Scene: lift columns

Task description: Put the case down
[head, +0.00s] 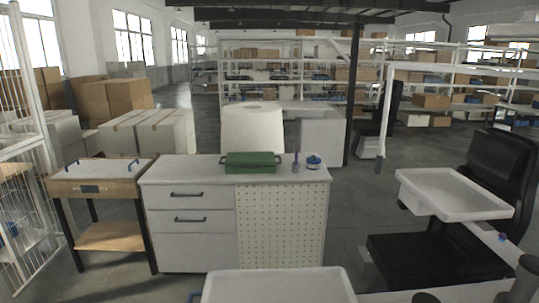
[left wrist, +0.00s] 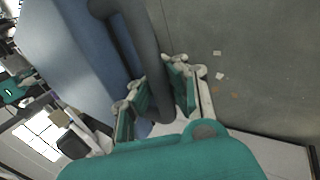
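In the left wrist view a large blue-grey case (left wrist: 72,62) fills the upper left, with a thick dark grey handle (left wrist: 146,48) curving down from the top. My left gripper (left wrist: 160,96) has its pale fingers with teal pads on both sides of this handle, closed around it. The case's underside and far side are hidden. Neither the case nor my left gripper can be made out in the head view. My right gripper is in neither view.
A grey cabinet (head: 190,240) carries a green box (head: 251,168) and a blue-lidded jar (head: 314,163). A wooden-framed table (head: 70,188) stands left. White trays are at front centre (head: 280,286) and at right (head: 452,183). Grey floor (head: 360,205) is clear right of the cabinet.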

